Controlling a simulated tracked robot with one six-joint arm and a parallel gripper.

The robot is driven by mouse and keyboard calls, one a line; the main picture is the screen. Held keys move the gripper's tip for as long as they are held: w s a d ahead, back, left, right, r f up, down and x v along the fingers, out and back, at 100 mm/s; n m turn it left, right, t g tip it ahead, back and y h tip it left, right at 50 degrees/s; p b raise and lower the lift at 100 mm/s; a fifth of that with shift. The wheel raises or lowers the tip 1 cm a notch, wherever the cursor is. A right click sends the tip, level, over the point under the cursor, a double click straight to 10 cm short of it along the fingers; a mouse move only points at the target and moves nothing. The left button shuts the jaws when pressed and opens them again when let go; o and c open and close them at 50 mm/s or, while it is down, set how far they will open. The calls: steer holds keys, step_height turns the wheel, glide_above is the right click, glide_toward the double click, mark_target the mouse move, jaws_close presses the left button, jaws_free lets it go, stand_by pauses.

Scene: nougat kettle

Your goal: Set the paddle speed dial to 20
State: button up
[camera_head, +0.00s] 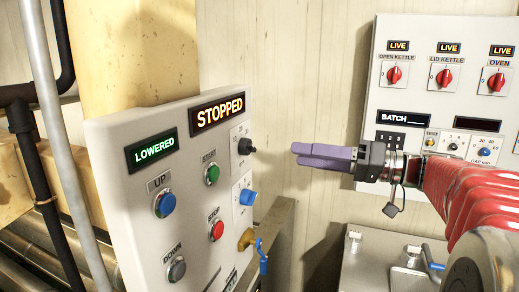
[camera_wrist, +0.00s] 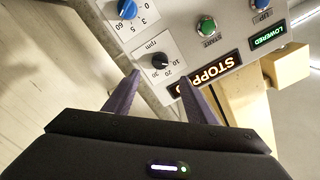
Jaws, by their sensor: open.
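The paddle speed dial is a black knob (camera_head: 246,146) on a white plate, on the right side of the grey control panel (camera_head: 110,190), beside the lit STOPPED display. In the wrist view the knob (camera_wrist: 160,60) sits on a plate marked rpm with 10, 20 and 30; the picture is turned and I cannot tell where its pointer stands. My gripper (camera_head: 293,153) is to the right of the knob, apart from it, with purple fingers toward it. In the wrist view my gripper (camera_wrist: 160,75) is open and empty, its fingertips framing the lower part of the dial plate.
Below the dial are a blue knob (camera_head: 247,197) and a brass valve (camera_head: 246,240) with a blue handle. Green START (camera_head: 211,174) and red STOP (camera_head: 216,231) buttons sit to the left. Another panel with red switches (camera_head: 394,74) hangs at right. Open space lies between the panels.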

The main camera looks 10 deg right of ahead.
mark_target(254, 148)
steer(key=x, duration=1.2)
steer(key=shift+c, duration=0.6)
steer(key=c, duration=0.9)
steer(key=shift+d, duration=0.25)
steer(key=shift+s+a, duration=0.1)
steer(key=shift+c, duration=0.2)
